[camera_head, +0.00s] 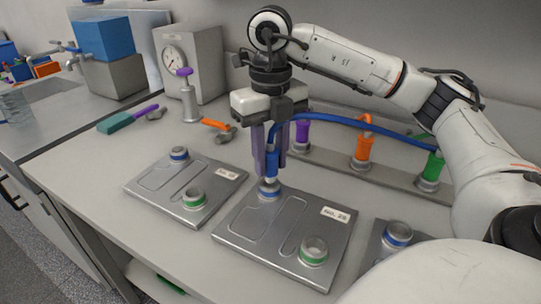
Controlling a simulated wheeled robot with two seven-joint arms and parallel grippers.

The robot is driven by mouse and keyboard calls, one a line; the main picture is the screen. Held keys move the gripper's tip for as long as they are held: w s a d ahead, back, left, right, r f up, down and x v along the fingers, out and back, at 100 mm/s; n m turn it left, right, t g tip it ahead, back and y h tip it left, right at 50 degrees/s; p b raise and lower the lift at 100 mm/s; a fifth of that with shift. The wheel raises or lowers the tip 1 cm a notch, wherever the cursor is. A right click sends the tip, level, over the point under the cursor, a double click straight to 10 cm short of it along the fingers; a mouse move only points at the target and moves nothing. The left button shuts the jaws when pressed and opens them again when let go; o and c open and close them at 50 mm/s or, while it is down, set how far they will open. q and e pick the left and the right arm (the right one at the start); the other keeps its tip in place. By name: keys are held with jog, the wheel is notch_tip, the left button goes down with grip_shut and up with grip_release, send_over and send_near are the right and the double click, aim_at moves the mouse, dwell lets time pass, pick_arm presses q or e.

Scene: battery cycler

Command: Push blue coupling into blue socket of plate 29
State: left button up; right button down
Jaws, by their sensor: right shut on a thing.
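The middle plate (285,232) lies flat on the bench; its label (335,214) seems to read 29, though the print is small. Its blue-ringed socket (269,190) is at the far left corner and its green-ringed socket (314,250) at the near right. My right gripper (271,158) points down above the blue socket, shut on the blue coupling (271,165). The coupling is roughly upright, its lower end at or just over the socket; I cannot tell whether it is inside. A blue hose (365,124) runs from it to the right. My left gripper is not in view.
Another plate (160,190) lies to the left and a third (380,262) at the right, partly hidden by my arm. A rail (335,166) behind holds purple, orange and green couplings. A gauge box (190,60) and hand tools (128,119) are at the back left.

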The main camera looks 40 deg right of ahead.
jog(key=shift+f, duration=0.1)
jog(key=shift+f+b, duration=0.3)
jog(key=shift+f, duration=0.15)
dwell(0.4)
jog(key=shift+f+b, duration=0.3)
jog(key=shift+f, duration=0.05)
jog(key=shift+f+b, duration=0.4)
jog(key=shift+f, duration=0.15)
dwell(0.3)
jog(key=c, duration=0.9)
grip_release()
